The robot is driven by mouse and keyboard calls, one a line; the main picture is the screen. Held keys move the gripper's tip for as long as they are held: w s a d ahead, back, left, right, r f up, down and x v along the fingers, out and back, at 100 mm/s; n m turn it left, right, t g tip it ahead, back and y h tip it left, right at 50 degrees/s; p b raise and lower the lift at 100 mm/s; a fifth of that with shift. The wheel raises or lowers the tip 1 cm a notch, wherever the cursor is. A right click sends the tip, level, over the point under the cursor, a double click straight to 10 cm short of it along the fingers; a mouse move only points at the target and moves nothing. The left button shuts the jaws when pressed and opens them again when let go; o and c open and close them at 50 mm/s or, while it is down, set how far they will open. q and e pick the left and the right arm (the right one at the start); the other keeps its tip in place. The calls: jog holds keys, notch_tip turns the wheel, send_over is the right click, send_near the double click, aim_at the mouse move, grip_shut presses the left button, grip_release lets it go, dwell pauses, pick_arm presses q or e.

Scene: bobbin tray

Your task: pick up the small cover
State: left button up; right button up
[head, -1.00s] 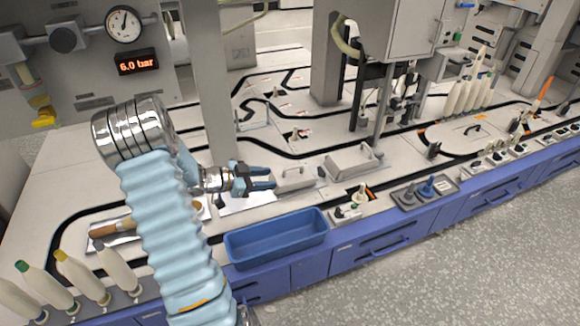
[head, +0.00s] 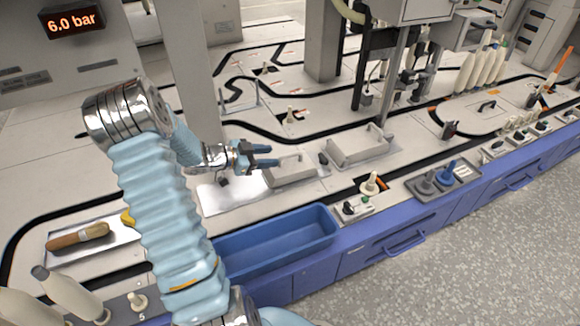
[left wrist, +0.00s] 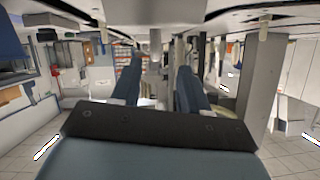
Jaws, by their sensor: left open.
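The small cover (head: 291,174), a low grey box-shaped lid, sits on the pale worktop in the head view. My left gripper (head: 276,156) is open, its two blue fingers pointing right at the cover's back left corner. The lower finger overlaps the cover's top edge in the picture; I cannot tell whether they touch. Nothing shows between the fingers. In the left wrist view my left gripper (left wrist: 160,85) shows its two fingers apart, and I cannot make out the cover there. My right gripper is not in view.
A larger grey cover (head: 358,149) with a handle stands just right. A blue bin (head: 275,243) is in front at the counter edge. A grey column (head: 187,70) rises behind my gripper.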

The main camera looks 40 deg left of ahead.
aim_at(290, 155)
pick_arm(q)
jog(key=shift+x, duration=1.25)
jog(key=b+x, duration=0.1)
jog(key=x, duration=0.1)
jog(key=b+x, duration=0.1)
jog(key=x, duration=0.2)
jog(key=shift+w+d+r, duration=0.15)
jog(key=shift+w+d, duration=0.05)
jog(key=shift+d, duration=0.2)
jog(key=shift+r, duration=0.1)
grip_shut()
